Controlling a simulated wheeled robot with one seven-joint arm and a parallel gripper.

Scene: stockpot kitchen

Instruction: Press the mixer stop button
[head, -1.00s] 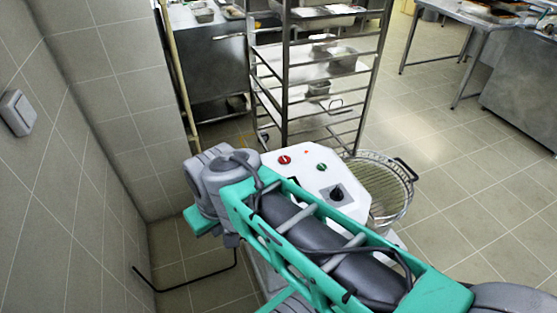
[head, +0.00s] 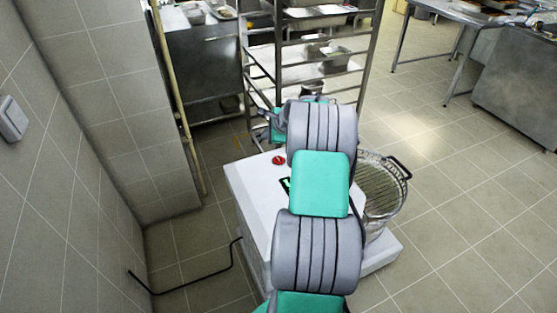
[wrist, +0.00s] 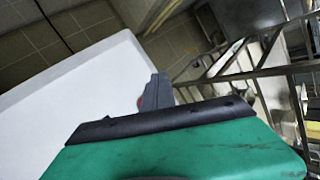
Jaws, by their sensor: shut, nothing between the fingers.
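The white mixer (head: 250,190) stands on the floor, its top panel partly covered by my arm. A red button (head: 278,160) shows on the panel, just left of my arm. In the wrist view a small bit of red (wrist: 140,101) peeks out beside the finger. My gripper (wrist: 158,88) is shut and empty, its grey fingers pointing over the white panel. In the head view my arm hides most of the gripper. The green button and the dark knob are hidden behind my arm. I cannot tell whether the fingertips touch the red button.
A wire-guarded bowl (head: 383,185) with a black handle stands right of the mixer. A steel rack (head: 300,60) stands behind it. A tiled wall with a light switch (head: 12,118) is at left. The floor at right is open.

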